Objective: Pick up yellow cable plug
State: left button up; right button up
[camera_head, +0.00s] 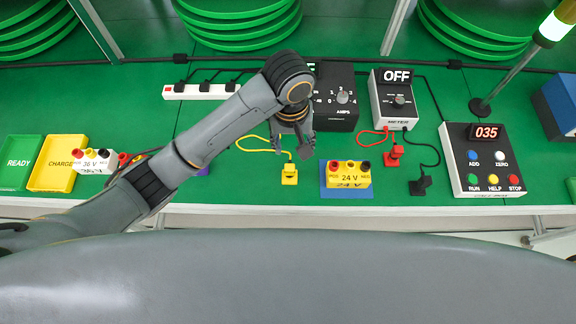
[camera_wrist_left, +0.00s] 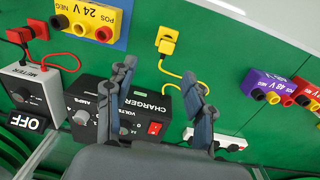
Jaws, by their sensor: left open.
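The yellow cable plug (camera_head: 289,174) lies on the green bench, with its yellow cable running back toward the charger. It also shows in the left wrist view (camera_wrist_left: 166,41), beyond the fingertips. My left gripper (camera_head: 292,152) is just behind the plug in the head view, above the bench and apart from it. In the left wrist view its two fingers (camera_wrist_left: 163,82) are spread with nothing between them. The black charger (camera_head: 335,97) stands behind the gripper, partly hidden by the arm. My right gripper is in neither view.
The yellow 24 V battery (camera_head: 349,175) stands right of the plug on a blue pad. Red (camera_head: 394,154) and black (camera_head: 420,186) plugs lie by the meter (camera_head: 395,98). A white power strip (camera_head: 201,92) is behind my arm. A 36 V battery (camera_head: 97,160) is at the left.

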aim_at(290, 166)
pick_arm(q)
jog(key=shift+y, duration=0.3)
jog(key=f, duration=0.7)
jog(key=shift+w+a+f+p, duration=0.15)
jog(key=shift+a+f+p, duration=0.1)
jog(key=shift+p, duration=0.1)
jog(key=shift+f, duration=0.55)
notch_tip(290, 166, down, 4)
jog(key=shift+a+f+p, duration=0.15)
jog(key=shift+f+p, duration=0.05)
jog(key=shift+p, duration=0.4)
jog(key=shift+c, duration=0.4)
jog(key=c, duration=1)
